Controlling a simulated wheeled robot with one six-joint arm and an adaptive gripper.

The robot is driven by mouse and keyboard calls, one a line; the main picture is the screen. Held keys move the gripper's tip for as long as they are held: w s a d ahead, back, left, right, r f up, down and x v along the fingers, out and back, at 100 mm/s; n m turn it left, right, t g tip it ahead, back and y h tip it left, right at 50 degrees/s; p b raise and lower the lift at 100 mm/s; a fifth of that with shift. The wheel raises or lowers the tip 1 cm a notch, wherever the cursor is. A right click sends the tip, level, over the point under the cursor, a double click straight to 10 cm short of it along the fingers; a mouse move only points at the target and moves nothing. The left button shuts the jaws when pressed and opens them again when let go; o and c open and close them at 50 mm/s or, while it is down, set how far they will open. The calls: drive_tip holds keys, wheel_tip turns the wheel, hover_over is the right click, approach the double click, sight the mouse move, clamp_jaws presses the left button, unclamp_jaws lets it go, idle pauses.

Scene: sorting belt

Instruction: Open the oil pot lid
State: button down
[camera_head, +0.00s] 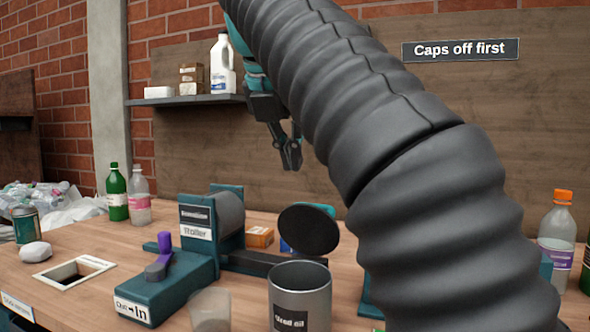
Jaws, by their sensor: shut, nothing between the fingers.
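The oil pot (300,292) is a grey metal cylinder with a dark label reading "Used oil". It stands on the bench at the lower middle. Its round black lid (308,231) is tilted up above and behind the rim, and the pot's mouth shows uncovered. How the lid joins the pot cannot be made out. My gripper (291,160) is shut and empty, hanging in the air above and beyond the lid, apart from it.
A teal roller machine (212,225) stands left of the pot, with a teal block with a purple lever (165,255) in front. A clear cup (210,308) is beside the pot. Bottles stand at left and right (557,235). A shelf (185,100) is behind. My arm hides the right middle.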

sight(302, 223)
drive_tip(key=b+x, duration=0.2)
drive_tip(key=x, duration=0.7)
drive_tip(key=shift+d+f, duration=0.1)
drive_tip(key=shift+f, duration=0.05)
drive_tip(key=shift+w, duration=0.1)
drive_tip(key=shift+w+d+p, duration=0.15)
drive_tip(key=shift+w+p, duration=0.1)
drive_tip(key=shift+p, duration=0.05)
drive_tip(key=shift+w+d+p, duration=0.1)
drive_tip(key=shift+w+p, duration=0.2)
drive_tip(key=shift+w, duration=0.05)
drive_tip(key=shift+w+d+f+p, duration=0.15)
drive_tip(key=shift+w+d, duration=0.15)
drive_tip(key=shift+w, duration=0.45)
drive_tip(key=shift+w+d+f+p, duration=0.1)
drive_tip(key=shift+w+d, duration=0.15)
drive_tip(key=shift+w, duration=0.55)
drive_tip(key=shift+w+d+p, duration=0.15)
drive_tip(key=shift+w+d, duration=0.15)
drive_tip(key=shift+w, duration=0.45)
drive_tip(key=shift+r, duration=0.1)
